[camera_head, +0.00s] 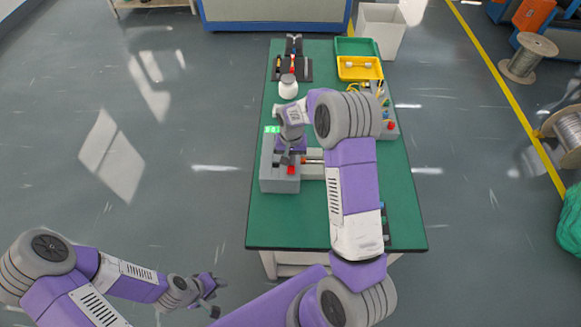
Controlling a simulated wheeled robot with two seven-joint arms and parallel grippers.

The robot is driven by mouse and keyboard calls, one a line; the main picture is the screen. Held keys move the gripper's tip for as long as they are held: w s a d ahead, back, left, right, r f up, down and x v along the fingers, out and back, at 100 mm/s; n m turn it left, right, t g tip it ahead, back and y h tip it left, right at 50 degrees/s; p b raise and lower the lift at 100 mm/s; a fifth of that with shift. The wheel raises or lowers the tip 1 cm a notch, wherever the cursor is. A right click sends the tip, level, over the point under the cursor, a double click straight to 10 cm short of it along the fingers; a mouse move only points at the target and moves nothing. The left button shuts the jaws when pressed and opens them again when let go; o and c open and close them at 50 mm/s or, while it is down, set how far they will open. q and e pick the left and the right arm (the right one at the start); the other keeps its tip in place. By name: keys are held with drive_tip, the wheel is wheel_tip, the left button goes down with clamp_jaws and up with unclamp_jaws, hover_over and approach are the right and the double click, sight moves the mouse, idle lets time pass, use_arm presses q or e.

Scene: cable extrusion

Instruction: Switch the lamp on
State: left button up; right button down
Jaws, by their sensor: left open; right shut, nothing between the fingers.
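A grey machine box (279,185) stands at the left side of the green table. It has a red part (291,170) on its top and a lit green patch (271,129) at its back. My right gripper (286,160) is shut and empty, over the box and close by the red part; I cannot tell whether they touch. A small white rounded object with a dark top (288,87) stands further back; I cannot tell whether it is the lamp. My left gripper (211,291) is open and empty, off the table at the lower left.
The green table (285,225) is bare at its front left. A yellow tray (352,73) and a green tray (347,46) lie at the back right. A grey block with coloured parts (389,129) stands at the right edge. My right arm hides the table's middle.

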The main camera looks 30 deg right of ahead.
wheel_tip(320, 180, up, 7)
drive_tip(key=p, duration=0.4)
drive_tip(key=shift+p, duration=0.35)
idle(0.6)
